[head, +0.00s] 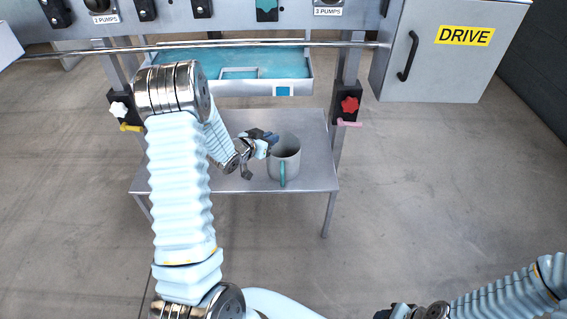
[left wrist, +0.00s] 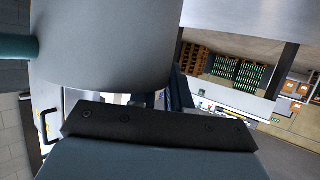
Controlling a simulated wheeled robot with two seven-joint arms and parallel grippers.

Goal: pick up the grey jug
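The grey jug (head: 292,149) stands upright on a low metal table, with its teal handle (head: 282,176) facing me. My left gripper (head: 268,138) is at the jug's far left side, close to the rim. In the left wrist view the jug's grey wall (left wrist: 105,45) fills the upper left, its handle (left wrist: 18,47) at the left edge. Dark fingers of my left gripper (left wrist: 172,92) show partly beside the jug; whether they touch it or how far apart they are is unclear. My right gripper (head: 398,312) is only partly in view at the bottom edge, far from the jug.
The low table (head: 318,178) is otherwise bare. Above and behind it hangs a tray with a teal inside (head: 300,66), under a rail (head: 330,44). Posts with a red knob (head: 349,105) and a white knob (head: 118,110) flank the table. A DRIVE cabinet (head: 450,70) stands right.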

